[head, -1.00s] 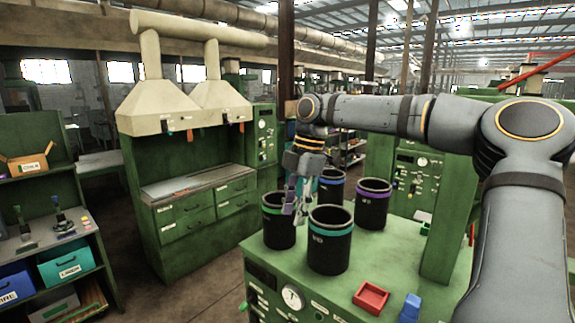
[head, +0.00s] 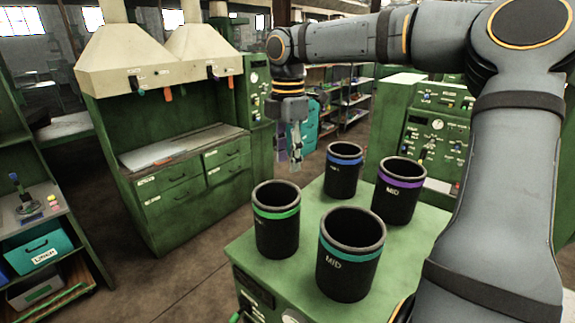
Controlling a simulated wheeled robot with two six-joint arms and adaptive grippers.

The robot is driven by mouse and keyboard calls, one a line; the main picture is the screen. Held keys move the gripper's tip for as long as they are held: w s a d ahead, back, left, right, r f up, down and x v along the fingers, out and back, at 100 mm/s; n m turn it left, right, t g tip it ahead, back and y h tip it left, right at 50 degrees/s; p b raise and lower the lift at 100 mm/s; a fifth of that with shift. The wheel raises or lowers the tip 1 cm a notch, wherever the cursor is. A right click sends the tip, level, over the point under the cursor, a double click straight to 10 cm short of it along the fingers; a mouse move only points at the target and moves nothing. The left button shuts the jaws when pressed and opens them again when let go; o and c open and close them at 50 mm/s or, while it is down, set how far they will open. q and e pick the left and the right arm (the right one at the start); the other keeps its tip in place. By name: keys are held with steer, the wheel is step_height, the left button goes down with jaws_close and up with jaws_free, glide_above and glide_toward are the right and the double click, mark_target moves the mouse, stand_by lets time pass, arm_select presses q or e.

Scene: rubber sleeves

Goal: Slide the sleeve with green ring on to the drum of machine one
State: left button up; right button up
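The sleeve with the green ring (head: 277,219) is black and stands upright on the green bench top, at the near left of several sleeves. My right gripper (head: 289,160) points down above and behind this sleeve, apart from it. Its two fingers show a narrow gap with nothing between them. My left gripper is not in view. No drum that I can identify as machine one's is in view.
A teal-ringed sleeve (head: 350,255), a purple-ringed sleeve (head: 399,191) and a blue-ringed sleeve (head: 343,170) stand close by on the green bench (head: 314,206). A hooded green cabinet (head: 150,215) stands left. A green machine panel (head: 437,130) stands behind. Floor shows between cabinet and bench.

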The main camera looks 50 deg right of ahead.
steer(key=s+a+f, duration=0.1)
steer(key=s+a, duration=0.1)
glide_above(289, 207)
steer(key=w, duration=0.1)
step_height(289, 207, down, 7)
steer(key=f, duration=0.6)
steer(key=shift+s+d, duration=0.2)
steer(key=shift+d, duration=0.05)
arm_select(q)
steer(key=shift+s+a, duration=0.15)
arm_select(e)
steer(key=shift+f, duration=0.45)
steer(key=shift+a, duration=0.1)
steer(key=shift+c, duration=0.4)
